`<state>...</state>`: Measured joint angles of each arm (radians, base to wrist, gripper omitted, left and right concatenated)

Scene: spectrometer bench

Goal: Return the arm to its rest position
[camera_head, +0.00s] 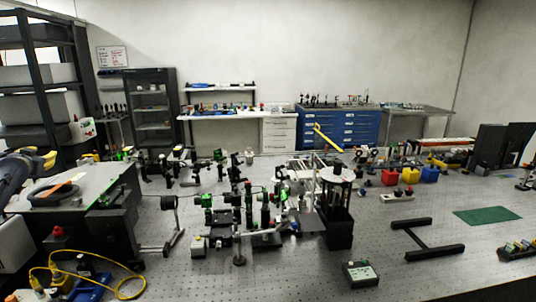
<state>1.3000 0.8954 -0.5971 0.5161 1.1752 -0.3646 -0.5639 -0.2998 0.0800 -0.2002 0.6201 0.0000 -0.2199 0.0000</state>
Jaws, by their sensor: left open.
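My left gripper (39,155) shows at the left edge, beside the back left of a black box with a pale top (90,185). Its yellow tips are apart and nothing shows between them. Most of my left arm is cut off by the left edge of the view. My right gripper is not in view.
The perforated optical bench (385,265) carries many black and green mounts (250,205) across its middle. A yellow cable (130,292) loops at the front left. Red, yellow and blue bins (410,176) stand at right. A green mat (487,215) lies flat near them.

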